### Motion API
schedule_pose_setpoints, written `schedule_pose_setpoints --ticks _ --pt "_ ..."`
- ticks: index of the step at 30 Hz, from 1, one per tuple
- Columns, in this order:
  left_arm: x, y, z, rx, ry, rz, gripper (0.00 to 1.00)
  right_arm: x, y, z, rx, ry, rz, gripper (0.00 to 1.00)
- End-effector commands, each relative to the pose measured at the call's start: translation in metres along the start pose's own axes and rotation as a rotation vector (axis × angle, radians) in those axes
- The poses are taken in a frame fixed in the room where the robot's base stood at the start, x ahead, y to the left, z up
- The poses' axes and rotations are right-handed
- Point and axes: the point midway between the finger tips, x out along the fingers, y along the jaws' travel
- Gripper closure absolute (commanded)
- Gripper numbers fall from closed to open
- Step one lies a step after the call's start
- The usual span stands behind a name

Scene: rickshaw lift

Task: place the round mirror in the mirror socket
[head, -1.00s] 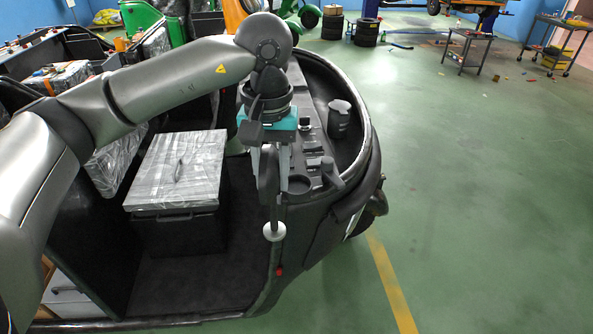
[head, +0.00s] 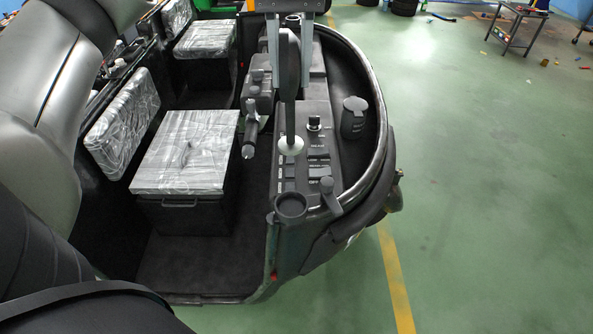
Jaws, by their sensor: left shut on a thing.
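The round mirror (head: 289,80) shows nearly edge-on as a dark, narrow upright shape. Its stem runs down to a pale round disc (head: 290,145) at the lower end. My left gripper (head: 289,55) comes in at the top edge of the head view, shut on the mirror with a grey finger on either side. The mirror hangs upright in front of the dashboard (head: 318,150) in the picture; its height above it is unclear. A dark round cup-like fitting (head: 290,206) sits at the dashboard's near end; I cannot tell whether it is the mirror socket. My right gripper is not in view.
A handlebar grip (head: 250,140) stands left of the mirror. A dark lidded canister (head: 354,117) is inside the curved front rim (head: 377,90). A plastic-wrapped seat box (head: 187,150) stands in the cab. Green floor (head: 480,200) is open at right.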

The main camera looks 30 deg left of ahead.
Motion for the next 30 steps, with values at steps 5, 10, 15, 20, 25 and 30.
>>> schedule_pose_setpoints --ticks 5,10,15,20,25,30 --pt "0.037 0.0 0.001 0.0 -0.004 -0.001 1.0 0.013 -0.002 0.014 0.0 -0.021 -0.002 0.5" --pt "0.067 0.0 0.001 0.0 -0.004 -0.001 1.0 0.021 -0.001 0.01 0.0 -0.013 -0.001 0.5" --pt "0.096 0.0 0.001 0.0 -0.003 0.0 1.0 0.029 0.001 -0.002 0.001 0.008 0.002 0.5" --pt "0.12 0.0 0.001 0.001 -0.002 -0.001 1.0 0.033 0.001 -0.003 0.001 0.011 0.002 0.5" --pt "0.137 -0.001 0.0 -0.002 0.001 0.0 1.0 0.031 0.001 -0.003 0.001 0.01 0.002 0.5" --pt "0.149 -0.001 0.0 -0.001 0.0 -0.001 1.0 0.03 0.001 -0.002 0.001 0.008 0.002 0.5"
